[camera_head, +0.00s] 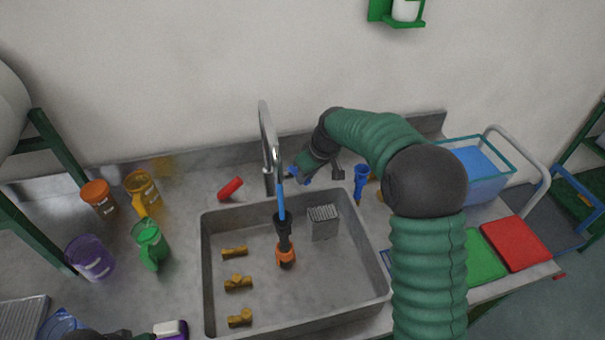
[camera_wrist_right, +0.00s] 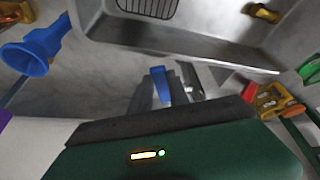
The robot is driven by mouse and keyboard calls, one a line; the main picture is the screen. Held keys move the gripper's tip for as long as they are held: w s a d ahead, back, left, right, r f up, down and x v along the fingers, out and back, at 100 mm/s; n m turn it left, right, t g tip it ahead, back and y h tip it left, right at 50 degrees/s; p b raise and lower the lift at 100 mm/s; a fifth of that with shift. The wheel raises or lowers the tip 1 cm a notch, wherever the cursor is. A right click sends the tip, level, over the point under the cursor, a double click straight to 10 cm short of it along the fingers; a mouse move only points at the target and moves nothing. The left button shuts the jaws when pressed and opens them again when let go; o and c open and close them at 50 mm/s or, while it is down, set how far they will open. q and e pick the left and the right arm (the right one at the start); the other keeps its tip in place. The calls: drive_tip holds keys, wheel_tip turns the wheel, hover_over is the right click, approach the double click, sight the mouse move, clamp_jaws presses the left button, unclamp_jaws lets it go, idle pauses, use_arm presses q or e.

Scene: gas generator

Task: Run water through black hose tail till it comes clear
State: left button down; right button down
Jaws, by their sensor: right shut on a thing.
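The black hose tail (camera_head: 285,231) stands roughly upright in the sink, with an orange part (camera_head: 286,257) at its lower end. A blue stream (camera_head: 281,197) runs from under the chrome tap (camera_head: 267,141) to the top of the tail. My right gripper (camera_head: 295,175) is beside the tap, shut on a small blue piece that looks like the tap's handle. In the right wrist view the blue piece (camera_wrist_right: 160,84) sits between the fingers. At the bottom left of the head view only a dark edge of what may be my left gripper (camera_head: 125,336) shows.
The grey sink (camera_head: 206,275) holds several brass fittings (camera_head: 238,283) and a grey slotted block (camera_head: 323,222). A blue funnel (camera_wrist_right: 38,50) stands right of the tap in the head view. Coloured jugs (camera_head: 149,243) crowd the left counter. A red piece (camera_head: 230,188) lies behind the sink.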

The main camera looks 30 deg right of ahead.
drive_tip(key=shift+w+d+n+y+p, duration=0.2)
drive_tip(key=shift+d+n+y+p, duration=0.25)
drive_tip(key=shift+n, duration=0.45)
drive_tip(key=shift+d, duration=0.1)
drive_tip(key=c, duration=1.2)
unclamp_jaws()
drive_tip(key=shift+w, duration=0.1)
drive_tip(key=shift+c, duration=0.2)
drive_tip(key=shift+r, duration=0.1)
drive_tip(key=v, duration=1.6)
drive_tip(key=shift+r, duration=0.3)
drive_tip(key=shift+f, duration=0.1)
